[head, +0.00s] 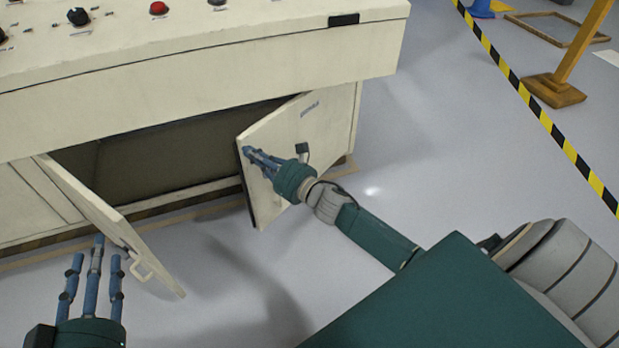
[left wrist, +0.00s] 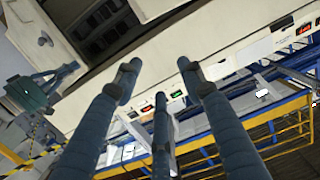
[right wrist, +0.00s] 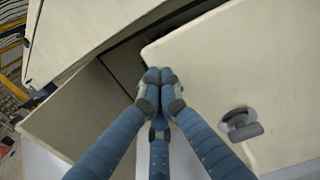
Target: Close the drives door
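The cream cabinet under the console has two doors standing ajar. The right door (head: 290,140) is swung outward, with a small label too blurred to read and a dark handle (head: 303,150). It also shows in the right wrist view (right wrist: 245,70). My right gripper (head: 250,155) is at this door's outer face near its free edge; its fingers are together, with nothing seen between them. Whether it touches the door is unclear. The left door (head: 105,215) is swung outward with a pale handle (head: 143,266). My left gripper (head: 95,250) is open and empty just left of it.
The console top (head: 120,40) with knobs and a red button overhangs the doors. The dark cabinet interior (head: 170,150) shows between them. Yellow-black tape (head: 530,100) and a wooden post base (head: 553,90) are at the right. The floor before the cabinet is clear.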

